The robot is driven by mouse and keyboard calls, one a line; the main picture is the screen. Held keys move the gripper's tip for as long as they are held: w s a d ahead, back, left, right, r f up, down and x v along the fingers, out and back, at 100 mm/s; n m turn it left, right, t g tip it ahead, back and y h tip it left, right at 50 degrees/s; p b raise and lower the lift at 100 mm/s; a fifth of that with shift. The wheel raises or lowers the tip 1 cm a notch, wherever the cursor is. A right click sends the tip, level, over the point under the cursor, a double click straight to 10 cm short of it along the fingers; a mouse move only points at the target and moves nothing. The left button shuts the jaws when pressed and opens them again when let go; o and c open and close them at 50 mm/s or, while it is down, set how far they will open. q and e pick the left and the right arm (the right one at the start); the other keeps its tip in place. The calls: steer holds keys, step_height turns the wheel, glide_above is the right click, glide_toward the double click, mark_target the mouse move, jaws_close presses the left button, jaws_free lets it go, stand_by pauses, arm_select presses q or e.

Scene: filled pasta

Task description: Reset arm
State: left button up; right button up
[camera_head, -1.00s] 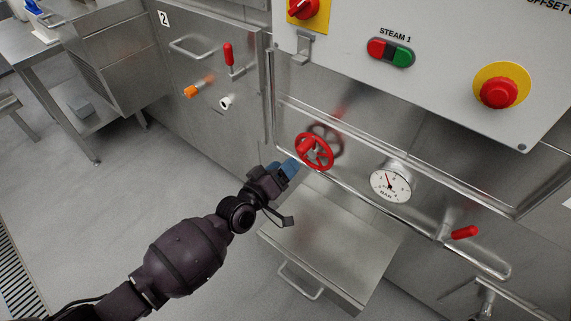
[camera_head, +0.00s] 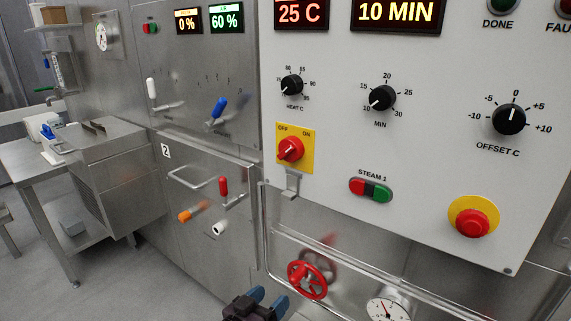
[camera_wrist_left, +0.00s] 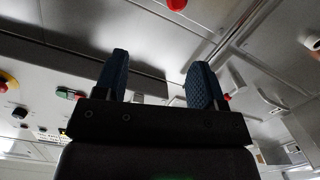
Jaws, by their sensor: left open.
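My left gripper (camera_head: 268,300) shows at the bottom of the head view, cut off by the lower edge. Its two blue fingertips stand apart with nothing between them. It is just left of and below the red valve wheel (camera_head: 307,280), apart from it as far as I can see. In the left wrist view the gripper (camera_wrist_left: 160,85) has its blue pads spread and empty, against the steel front of the machine. My right gripper is not in view.
The white control panel (camera_head: 400,150) overhangs above the wheel, with a red rotary switch (camera_head: 290,149) and an emergency button (camera_head: 472,222). A pressure gauge (camera_head: 388,308) is right of the wheel. Coloured lever handles stick out at left. A steel table (camera_head: 40,165) stands far left, with open floor before it.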

arm_select(q)
steer(key=s+a+r+n+y+p, duration=0.15)
steer(key=s+a+y+p, duration=0.55)
steer(key=s+a, duration=1.1)
steer(key=s+a+f+g+y+p, duration=0.1)
steer(key=s+a, duration=0.1)
steer(key=s, duration=0.6)
steer(key=s+a+f+n+g+y+p, duration=0.1)
steer(key=s+a+f+y, duration=0.1)
steer(key=s, duration=0.6)
steer(key=shift+s+a+f+g+p, duration=0.15)
steer(key=shift+s+a+g+p, duration=0.2)
steer(key=shift+a, duration=0.4)
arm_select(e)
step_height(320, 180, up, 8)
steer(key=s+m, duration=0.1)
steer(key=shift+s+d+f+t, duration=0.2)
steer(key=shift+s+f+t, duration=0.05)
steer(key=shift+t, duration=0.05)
arm_select(q)
steer(key=shift+n, duration=0.25)
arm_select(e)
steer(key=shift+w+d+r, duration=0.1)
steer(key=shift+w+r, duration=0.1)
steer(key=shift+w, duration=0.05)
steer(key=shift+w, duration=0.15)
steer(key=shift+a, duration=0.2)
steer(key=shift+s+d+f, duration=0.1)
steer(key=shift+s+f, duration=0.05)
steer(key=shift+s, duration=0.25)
